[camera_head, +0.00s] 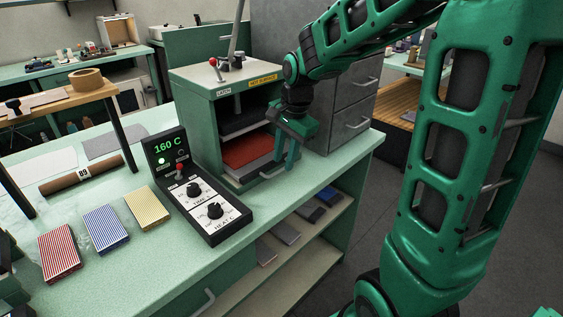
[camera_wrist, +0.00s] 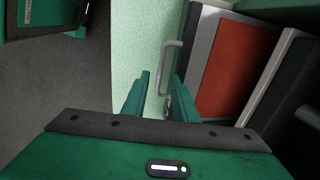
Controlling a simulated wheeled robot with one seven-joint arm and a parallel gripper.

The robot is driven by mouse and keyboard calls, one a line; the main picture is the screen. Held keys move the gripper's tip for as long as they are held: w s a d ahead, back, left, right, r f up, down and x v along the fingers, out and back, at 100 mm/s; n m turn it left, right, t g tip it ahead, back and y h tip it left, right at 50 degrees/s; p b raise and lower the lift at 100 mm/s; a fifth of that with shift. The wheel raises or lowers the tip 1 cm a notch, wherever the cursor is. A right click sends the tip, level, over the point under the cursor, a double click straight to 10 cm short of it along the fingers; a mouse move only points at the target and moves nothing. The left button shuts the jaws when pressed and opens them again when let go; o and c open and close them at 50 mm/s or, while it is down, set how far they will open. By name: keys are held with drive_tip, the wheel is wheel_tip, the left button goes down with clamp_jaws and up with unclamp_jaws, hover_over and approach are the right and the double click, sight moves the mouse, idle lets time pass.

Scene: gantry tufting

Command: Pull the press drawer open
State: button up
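The press (camera_head: 215,110) is a green cabinet on the bench, with a dark upper plate inside. Its drawer (camera_head: 252,172) sits low inside, a grey tray with a red pad (camera_head: 246,150) on it. In the wrist view the red pad (camera_wrist: 237,68) lies right of the drawer's pale front edge, where a grey bar handle (camera_wrist: 176,43) stands out. My gripper (camera_head: 285,164) is in front of the drawer's right part. In the wrist view its fingers (camera_wrist: 160,98) are apart, and the handle's near end shows between them. Contact with the handle cannot be told.
A control box (camera_head: 190,190) reading 160 C stands left of the press. Striped blocks (camera_head: 103,228) lie on the bench (camera_head: 150,262). A grey drawer cabinet (camera_head: 350,110) stands close on the right. An open shelf (camera_head: 300,245) is below; the bench in front of the press is narrow.

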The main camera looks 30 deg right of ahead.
drive_tip(key=shift+w+f, duration=0.15)
drive_tip(key=shift+f, duration=0.75)
clamp_jaws()
drive_tip(key=shift+w+r, duration=0.1)
idle(0.8)
